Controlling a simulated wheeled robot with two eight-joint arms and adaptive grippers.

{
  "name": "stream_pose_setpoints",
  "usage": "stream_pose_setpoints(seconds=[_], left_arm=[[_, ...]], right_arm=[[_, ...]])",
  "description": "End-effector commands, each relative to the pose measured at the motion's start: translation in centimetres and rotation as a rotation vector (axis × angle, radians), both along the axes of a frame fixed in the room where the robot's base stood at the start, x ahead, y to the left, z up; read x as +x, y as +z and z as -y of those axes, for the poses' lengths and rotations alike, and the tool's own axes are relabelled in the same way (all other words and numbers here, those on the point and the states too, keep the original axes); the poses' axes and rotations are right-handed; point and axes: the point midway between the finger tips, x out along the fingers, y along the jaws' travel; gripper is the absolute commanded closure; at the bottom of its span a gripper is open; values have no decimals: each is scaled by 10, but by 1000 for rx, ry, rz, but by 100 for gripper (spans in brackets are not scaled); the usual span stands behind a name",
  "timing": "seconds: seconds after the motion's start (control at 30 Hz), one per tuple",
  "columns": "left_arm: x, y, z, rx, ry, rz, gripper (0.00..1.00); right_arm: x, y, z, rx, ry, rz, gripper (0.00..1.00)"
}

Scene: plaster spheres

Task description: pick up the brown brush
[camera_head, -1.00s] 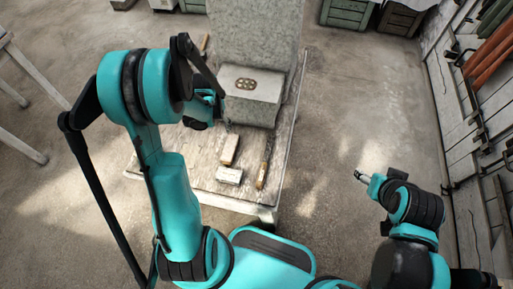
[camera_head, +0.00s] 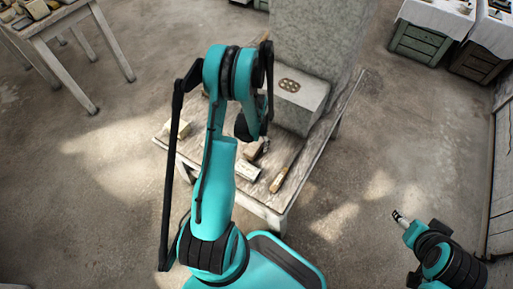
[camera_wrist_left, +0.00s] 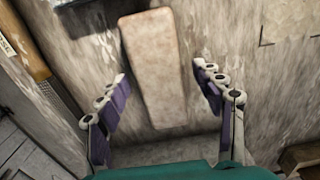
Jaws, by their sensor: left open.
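The brown brush, a long thin piece with a brown handle (camera_head: 284,178), lies on the worn wooden platform (camera_head: 268,203) near its right front edge. In the left wrist view, its handle (camera_wrist_left: 24,42) is at the upper left, outside the fingers. My left gripper (camera_head: 262,146) is above the small blocks, left of and behind the brush; most of it is hidden by its arm. In the left wrist view, my left gripper (camera_wrist_left: 161,76) is open, with a beige block (camera_wrist_left: 155,65) below and between its fingers. My right gripper (camera_head: 399,217) is off to the right, away from the platform.
A pale block (camera_head: 246,170) lies left of the brush, and another (camera_head: 180,129) at the platform's left. A table (camera_head: 65,25) is at upper left, green drawers (camera_head: 420,45) at upper right. Floor right of the platform is clear.

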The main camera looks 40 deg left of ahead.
Motion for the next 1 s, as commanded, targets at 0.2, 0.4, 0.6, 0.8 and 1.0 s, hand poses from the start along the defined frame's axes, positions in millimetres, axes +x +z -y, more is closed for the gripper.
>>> stream_pose_setpoints(seconds=[0.2, 0.4, 0.6, 0.8, 1.0], left_arm=[[0, -3, 0, 0, 0, 0, 33], [0, -3, 0, 0, 0, 0, 78], [0, -3, 0, 0, 0, 0, 91], [0, 0, 0, 0, 0, 0, 91], [0, 20, 0, 0, 0, 0, 91]], right_arm=[[0, -1, 0, 0, 0, 0, 37], [0, -1, 0, 0, 0, 0, 37], [0, -1, 0, 0, 0, 0, 37], [0, 1, 0, 0, 0, 0, 37], [0, 12, 0, 0, 0, 0, 37]])
